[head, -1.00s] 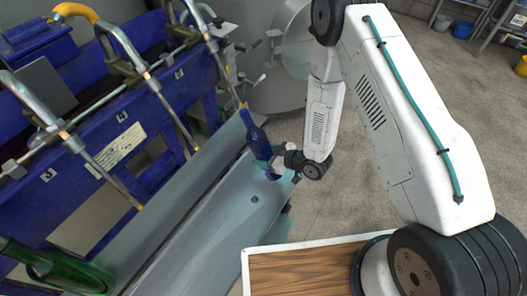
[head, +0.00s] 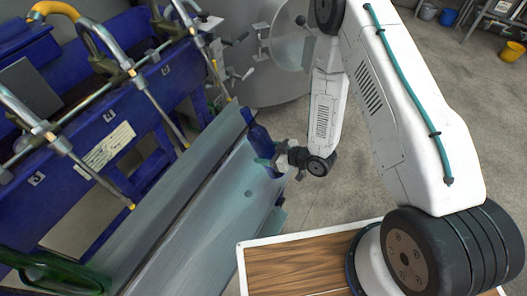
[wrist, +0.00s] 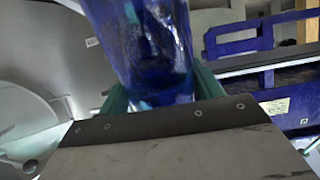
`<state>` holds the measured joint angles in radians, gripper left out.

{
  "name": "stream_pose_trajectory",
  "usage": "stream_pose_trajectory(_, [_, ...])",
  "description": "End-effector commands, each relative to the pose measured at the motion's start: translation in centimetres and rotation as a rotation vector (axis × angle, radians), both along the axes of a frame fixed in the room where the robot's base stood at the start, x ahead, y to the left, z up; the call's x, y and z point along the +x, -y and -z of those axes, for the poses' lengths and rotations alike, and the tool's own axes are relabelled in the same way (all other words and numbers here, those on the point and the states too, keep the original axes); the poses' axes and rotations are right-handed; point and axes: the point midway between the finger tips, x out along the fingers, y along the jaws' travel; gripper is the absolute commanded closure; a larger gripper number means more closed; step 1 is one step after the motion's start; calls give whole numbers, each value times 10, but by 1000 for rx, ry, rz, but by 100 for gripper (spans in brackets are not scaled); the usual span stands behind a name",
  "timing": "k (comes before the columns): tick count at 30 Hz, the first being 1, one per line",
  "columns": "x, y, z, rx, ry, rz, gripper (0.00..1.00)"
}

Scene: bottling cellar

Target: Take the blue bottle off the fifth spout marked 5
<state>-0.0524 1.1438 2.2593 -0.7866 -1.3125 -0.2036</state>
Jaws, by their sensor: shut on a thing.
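The blue bottle (head: 258,136) is held at the far right end of the grey sloping panels, its neck up and leaning slightly left. My gripper (head: 270,163) is shut on its lower body from the right. In the wrist view the blue bottle (wrist: 150,50) fills the upper middle between the green fingers of my gripper (wrist: 160,98). The farthest spout (head: 213,65) comes down just left of the bottle's neck, with a small gap between them in the head view. Its number is too small to read.
More spouts (head: 110,62) line the blue rack (head: 85,120). A green bottle (head: 50,272) lies at lower left. The grey panel (head: 200,225) runs below the blue bottle. A large metal tank (head: 290,50) stands behind.

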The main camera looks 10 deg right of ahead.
Motion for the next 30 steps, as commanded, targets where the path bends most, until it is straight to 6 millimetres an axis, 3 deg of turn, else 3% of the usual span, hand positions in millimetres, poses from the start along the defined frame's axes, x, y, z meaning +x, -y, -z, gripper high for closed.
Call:
stream_pose_trajectory(16, [-15, 21, -8, 2, 2, 2, 100])
stream_pose_trajectory(30, [-19, 24, -10, 2, 3, 0, 100])
